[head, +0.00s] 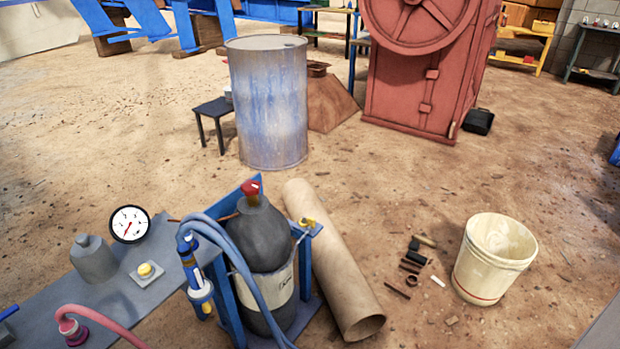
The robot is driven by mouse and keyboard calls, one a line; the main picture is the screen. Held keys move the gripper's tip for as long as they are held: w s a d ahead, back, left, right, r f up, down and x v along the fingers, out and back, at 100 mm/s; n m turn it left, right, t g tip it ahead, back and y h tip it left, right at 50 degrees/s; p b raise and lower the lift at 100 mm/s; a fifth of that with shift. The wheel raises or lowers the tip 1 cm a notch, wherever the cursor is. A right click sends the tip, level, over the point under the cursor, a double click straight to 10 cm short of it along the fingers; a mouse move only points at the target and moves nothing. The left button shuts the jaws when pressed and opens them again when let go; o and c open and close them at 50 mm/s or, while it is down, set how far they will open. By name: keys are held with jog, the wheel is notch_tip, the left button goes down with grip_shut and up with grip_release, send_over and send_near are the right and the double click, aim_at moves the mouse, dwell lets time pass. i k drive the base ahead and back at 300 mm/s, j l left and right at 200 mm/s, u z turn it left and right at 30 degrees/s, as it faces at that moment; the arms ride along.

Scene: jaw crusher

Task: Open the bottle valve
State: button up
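A dark grey gas bottle (262,236) stands upright in a blue frame at the lower middle of the head view. Its valve has a red knob (250,187) on top of a brass-coloured neck (252,200). The knob faces up and nothing touches it. From this view I cannot tell whether the valve is open or shut. A round white gauge (130,224) with a red needle stands left of the bottle; its reading is too small to make out. My gripper is not in view.
A grey bench (110,300) with a yellow button (146,270) adjoins the bottle on the left. Blue hoses (235,255) hang in front of the bottle. A blue drum (268,105) stands behind on open dirt floor.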

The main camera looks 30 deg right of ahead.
aim_at(250, 187)
jog(key=z, duration=0.5)
jog(key=i+l+z, duration=0.2)
jog(key=i+z, duration=0.15)
jog(key=i, duration=0.3)
